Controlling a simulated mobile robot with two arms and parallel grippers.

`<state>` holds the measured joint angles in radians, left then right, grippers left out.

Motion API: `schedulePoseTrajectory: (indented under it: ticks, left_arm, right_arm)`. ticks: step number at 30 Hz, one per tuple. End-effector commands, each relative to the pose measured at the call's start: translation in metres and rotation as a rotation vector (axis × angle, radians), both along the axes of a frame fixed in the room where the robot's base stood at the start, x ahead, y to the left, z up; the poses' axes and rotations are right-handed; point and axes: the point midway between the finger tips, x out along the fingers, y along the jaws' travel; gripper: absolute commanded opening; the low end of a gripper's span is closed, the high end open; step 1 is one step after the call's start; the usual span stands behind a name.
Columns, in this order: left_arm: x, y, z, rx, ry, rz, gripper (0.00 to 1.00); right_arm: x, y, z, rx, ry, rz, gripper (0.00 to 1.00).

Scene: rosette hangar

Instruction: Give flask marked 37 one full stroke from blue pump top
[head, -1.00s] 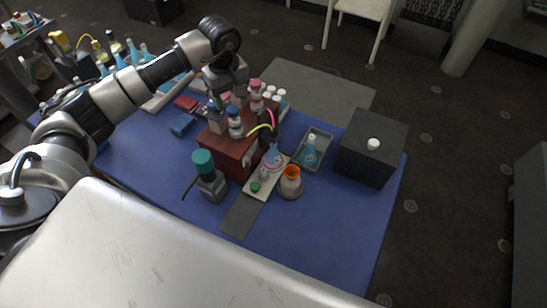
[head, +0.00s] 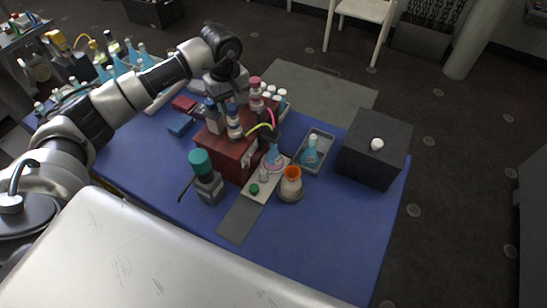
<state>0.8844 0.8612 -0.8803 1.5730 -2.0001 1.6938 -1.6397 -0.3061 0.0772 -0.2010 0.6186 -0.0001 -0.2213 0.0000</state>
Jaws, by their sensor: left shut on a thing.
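The blue pump top (head: 232,109) sits on a white-banded pump on the red box (head: 223,150). My left gripper (head: 231,99) comes down onto it from above and is shut, apparently on the blue pump top; its fingertips are small and partly hidden. A pink-topped pump (head: 255,88) stands just beside it. Yellow and pink tubes curve from the pumps toward a flask with pink and blue contents (head: 273,158) in front of the box. A blue flask (head: 310,153) stands in a grey tray (head: 328,145). I cannot read the number 37 on any flask. My right gripper is out of view.
A teal-topped bottle (head: 201,164) stands left of the red box. An orange-rimmed jar (head: 291,186) stands at its front right. A black box (head: 374,150) with a white knob is at the right. The blue tabletop (head: 300,235) is clear at the front.

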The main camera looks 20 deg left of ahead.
Motion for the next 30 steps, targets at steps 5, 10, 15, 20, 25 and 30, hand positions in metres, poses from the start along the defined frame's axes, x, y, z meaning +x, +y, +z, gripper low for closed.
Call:
schedulePoseTrajectory:
  ticks: [5, 10, 15, 20, 25, 30]
  left_arm:
    - [0.0, 0.0, 0.0, -0.001, 0.001, -0.001, 0.2]
    - [0.0, 0.0, 0.001, -0.001, 0.001, -0.001, 0.2]
    - [0.0, 0.0, 0.005, -0.001, 0.001, -0.001, 0.2]
    - [0.0, 0.0, 0.009, -0.001, 0.001, -0.001, 0.2]
    - [0.0, 0.0, 0.013, -0.001, 0.001, -0.001, 0.2]
    - [0.0, 0.0, 0.017, 0.0, 0.0, -0.001, 0.2]
  right_arm:
    - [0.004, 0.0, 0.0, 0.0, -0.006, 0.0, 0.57]
    - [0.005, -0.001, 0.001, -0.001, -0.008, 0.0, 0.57]
    - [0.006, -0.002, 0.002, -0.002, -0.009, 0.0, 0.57]
    - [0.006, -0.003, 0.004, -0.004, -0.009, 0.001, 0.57]
    - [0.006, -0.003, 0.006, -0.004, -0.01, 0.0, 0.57]
    - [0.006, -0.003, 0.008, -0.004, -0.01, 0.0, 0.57]
